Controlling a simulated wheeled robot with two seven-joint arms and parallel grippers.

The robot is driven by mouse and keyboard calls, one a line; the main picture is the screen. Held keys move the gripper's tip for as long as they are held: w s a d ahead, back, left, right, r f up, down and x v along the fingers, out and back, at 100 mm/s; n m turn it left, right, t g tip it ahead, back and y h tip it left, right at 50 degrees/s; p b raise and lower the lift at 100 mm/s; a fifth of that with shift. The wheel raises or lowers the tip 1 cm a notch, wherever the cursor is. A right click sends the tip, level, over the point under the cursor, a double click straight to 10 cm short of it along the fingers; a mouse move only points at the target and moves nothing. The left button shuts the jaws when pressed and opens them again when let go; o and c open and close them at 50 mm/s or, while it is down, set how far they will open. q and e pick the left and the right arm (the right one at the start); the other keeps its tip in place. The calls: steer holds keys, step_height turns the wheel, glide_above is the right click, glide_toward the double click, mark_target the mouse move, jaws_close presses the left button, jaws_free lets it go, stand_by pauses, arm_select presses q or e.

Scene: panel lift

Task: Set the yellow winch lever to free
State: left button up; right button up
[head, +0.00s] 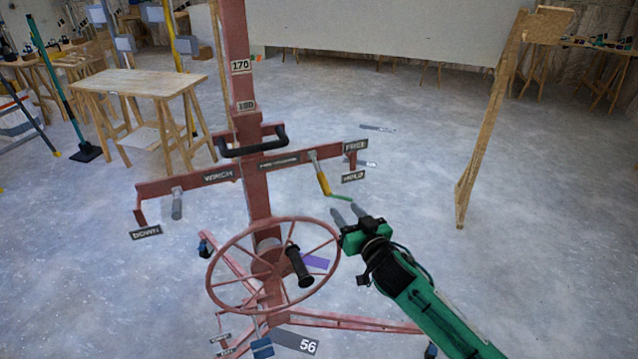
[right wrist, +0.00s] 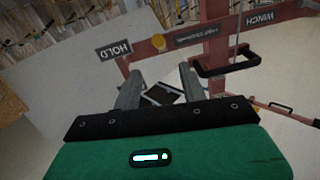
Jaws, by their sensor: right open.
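The yellow winch lever (head: 323,183) hangs from the right part of the lift's red crossbar and slants down to the right. Its end is nearer the HOLD label (head: 353,177) than the FREE label (head: 355,146) above. My right gripper (head: 346,210) is open and empty, just below and right of the lever's end. In the right wrist view, my right gripper (right wrist: 158,82) has its two fingers apart, with the HOLD label (right wrist: 115,51) beyond them. A round yellow part (right wrist: 158,42) shows there, likely the lever. My left gripper is not in view.
The red handwheel (head: 213,262) with a black knob stands left of my right gripper. A black bar handle (head: 253,150) is on the mast. A grey lever (head: 176,205) hangs at the left, near the DOWN label (head: 146,232).

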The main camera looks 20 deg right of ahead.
mark_target(328, 189)
steer(key=w, duration=0.4)
steer(key=w+a+p, duration=0.1)
steer(key=w, duration=0.3)
steer(key=w+a+p, duration=0.1)
steer(key=w, duration=0.4)
steer(key=shift+c, duration=0.2)
jaws_close()
